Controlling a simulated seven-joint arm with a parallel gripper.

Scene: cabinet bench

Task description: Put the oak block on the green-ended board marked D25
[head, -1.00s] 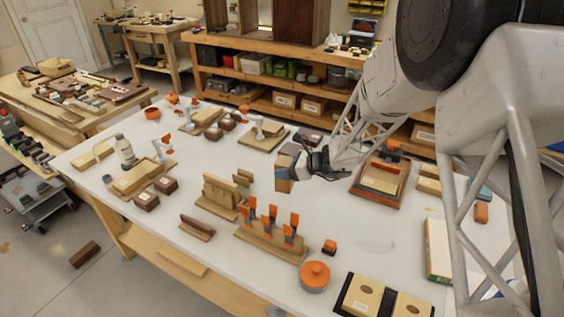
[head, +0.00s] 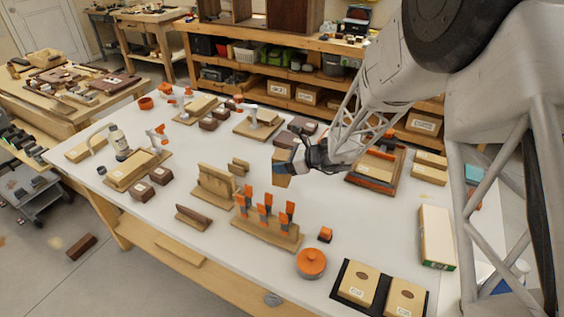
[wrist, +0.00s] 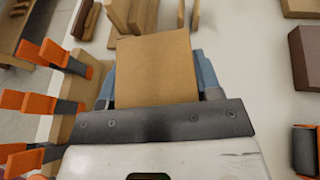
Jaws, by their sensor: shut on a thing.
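My gripper (head: 292,168) is shut on a plain light-brown wood block, the oak block (head: 281,173), and holds it above the white bench. In the wrist view the block (wrist: 155,68) fills the space between the blue-grey fingers (wrist: 158,85). A pale board with a green edge (head: 437,237) lies at the bench's right side, well to the right of my gripper. Its lettering is too small to read, so I cannot tell if it is D25.
A rack with orange clamps (head: 268,232) stands in front of my gripper. An orange-lidded tub (head: 311,263) and a black tray (head: 380,292) with two labelled blocks are near the front edge. A wooden tray (head: 376,168) is right of it. Bench between rack and green-edged board is mostly clear.

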